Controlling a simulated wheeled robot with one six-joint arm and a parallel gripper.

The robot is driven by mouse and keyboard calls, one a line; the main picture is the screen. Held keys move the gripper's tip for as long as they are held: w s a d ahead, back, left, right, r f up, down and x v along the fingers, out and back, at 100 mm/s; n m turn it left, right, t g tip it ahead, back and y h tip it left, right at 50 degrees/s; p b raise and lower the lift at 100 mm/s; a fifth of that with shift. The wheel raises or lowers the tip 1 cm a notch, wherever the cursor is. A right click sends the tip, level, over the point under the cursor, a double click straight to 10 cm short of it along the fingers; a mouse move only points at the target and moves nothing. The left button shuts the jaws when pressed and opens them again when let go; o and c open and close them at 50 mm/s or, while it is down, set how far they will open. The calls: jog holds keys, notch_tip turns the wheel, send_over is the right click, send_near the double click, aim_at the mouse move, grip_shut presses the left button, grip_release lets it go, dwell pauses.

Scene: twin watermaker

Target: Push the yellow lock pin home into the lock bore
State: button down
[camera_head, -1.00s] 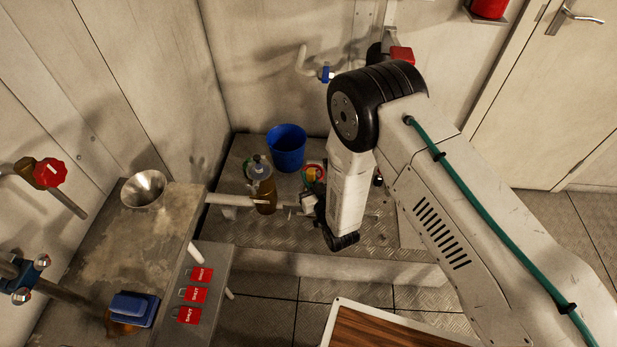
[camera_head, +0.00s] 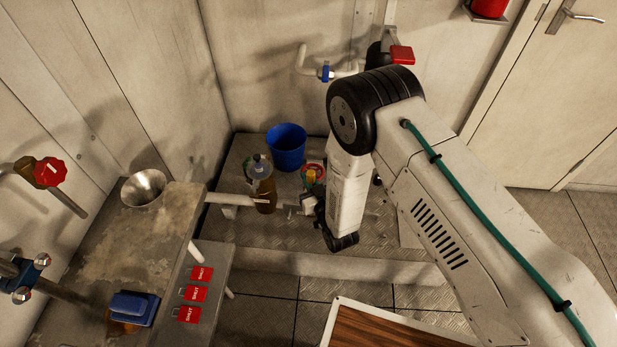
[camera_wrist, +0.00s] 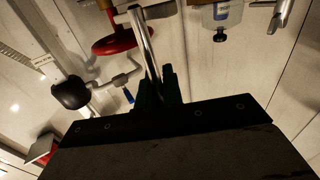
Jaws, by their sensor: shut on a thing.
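A small yellow piece (camera_head: 311,177), which looks like the lock pin, stands just above my gripper in the head view. My gripper (camera_head: 307,205) is beside the platform fittings, partly hidden by my forearm. I cannot tell whether this bar belongs to the yellow pin. No yellow shows in the wrist view. I cannot make out the lock bore in either view.
A red handwheel (camera_wrist: 112,42) is close to the bar. An amber bottle (camera_head: 265,190) and a blue bucket (camera_head: 286,148) stand left of my gripper. A bench (camera_head: 165,225) with a funnel (camera_head: 144,188) and red tags (camera_head: 194,293) is at left.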

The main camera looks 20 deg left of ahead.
jog(key=shift+f, duration=1.35)
jog(key=shift+r, duration=0.15)
jog(key=shift+r, duration=1.45)
jog(key=shift+f, duration=0.6)
dwell(0.4)
jog(key=shift+f, duration=0.35)
jog(key=shift+f, duration=0.6)
jog(key=c, duration=1.5)
grip_release()
jog(key=shift+o, duration=0.2)
jog(key=v, duration=0.7)
jog(key=shift+s+d, duration=0.25)
jog(key=shift+s, duration=0.05)
